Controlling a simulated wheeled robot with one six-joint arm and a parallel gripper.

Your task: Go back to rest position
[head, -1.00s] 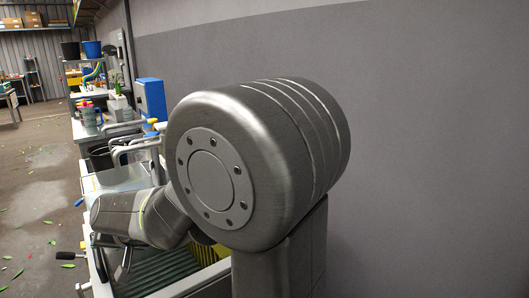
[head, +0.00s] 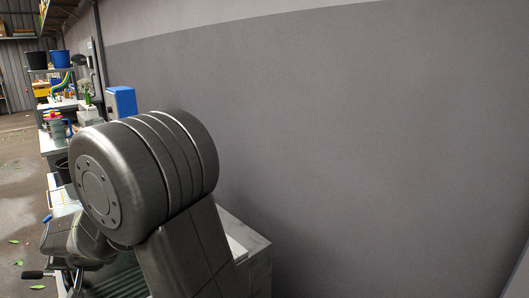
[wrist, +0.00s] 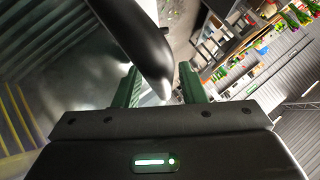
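My gripper (wrist: 158,68) shows in the wrist view with its two green fingers apart. A dark, smooth, rounded shape (wrist: 138,30) comes down from the upper left and tapers into the space between the fingers. Gaps show on both sides of it, so the fingers do not look closed on it. I cannot tell what this shape is. Pink and red flowers with green stems (wrist: 296,18) show far off at the upper right of the wrist view.
In the head view a plain grey wall (head: 370,130) fills the right side. A blue box (head: 120,101) and cluttered benches stand at the left. Leaves lie on the floor.

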